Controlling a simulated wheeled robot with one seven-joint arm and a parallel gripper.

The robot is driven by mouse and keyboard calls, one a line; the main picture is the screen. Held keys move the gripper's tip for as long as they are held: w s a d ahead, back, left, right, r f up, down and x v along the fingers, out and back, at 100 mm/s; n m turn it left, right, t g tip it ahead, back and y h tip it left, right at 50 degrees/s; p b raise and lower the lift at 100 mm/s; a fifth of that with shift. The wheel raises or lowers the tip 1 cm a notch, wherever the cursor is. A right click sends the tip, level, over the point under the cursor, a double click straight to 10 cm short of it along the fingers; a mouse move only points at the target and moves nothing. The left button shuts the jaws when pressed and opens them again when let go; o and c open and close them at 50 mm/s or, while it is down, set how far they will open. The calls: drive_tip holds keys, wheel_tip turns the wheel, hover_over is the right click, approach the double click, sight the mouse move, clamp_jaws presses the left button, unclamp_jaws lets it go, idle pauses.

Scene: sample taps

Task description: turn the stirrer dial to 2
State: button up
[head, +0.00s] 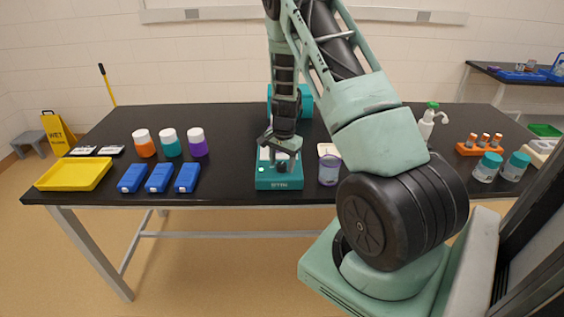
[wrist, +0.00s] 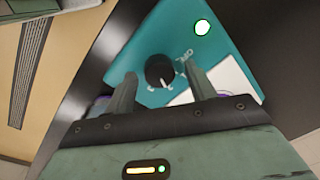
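The teal stirrer (head: 279,184) stands on the black table below my gripper, with a pale top. In the wrist view its teal front panel (wrist: 150,40) carries a black round dial (wrist: 159,69) and a lit white-green round light (wrist: 202,27). White marks show by the dial's lower edge and to its right; I cannot read the setting. My gripper (wrist: 161,72) is open, with one finger on each side of the dial and gaps between. I cannot tell whether the fingertips reach down to it. In the head view my gripper (head: 281,146) hides part of the stirrer.
A jar with purple contents (head: 329,168) stands close right of the stirrer. Blue boxes (head: 159,178), several capped bottles (head: 169,142) and a yellow tray (head: 74,174) are at left. An orange rack (head: 479,149) and teal-lidded jars (head: 487,167) are at right.

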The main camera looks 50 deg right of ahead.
sight(284, 165)
wheel_tip(284, 165, up, 17)
drive_tip(key=s+b, duration=0.1)
drive_tip(key=b, duration=0.1)
drive_tip(key=shift+r+b, duration=0.2)
drive_tip(key=shift+b, duration=0.1)
idle(0.6)
drive_tip(key=s+a+r+n+y, duration=0.1)
drive_tip(key=a+n, duration=0.5)
drive_tip(key=a, duration=0.9)
drive_tip(key=s+a+r+n+y, duration=0.15)
drive_tip(key=a+n, duration=0.45)
drive_tip(key=a, duration=1)
drive_tip(key=s+a+n+h, duration=0.1)
drive_tip(key=s+a+n, duration=0.5)
drive_tip(key=s, duration=0.4)
drive_tip(key=s+a+n+h, duration=0.1)
drive_tip(key=s+a+n, duration=0.5)
drive_tip(key=s, duration=0.4)
drive_tip(key=shift+a+f+g, duration=0.3)
drive_tip(key=shift+a+f, duration=0.15)
drive_tip(key=shift+a, duration=0.4)
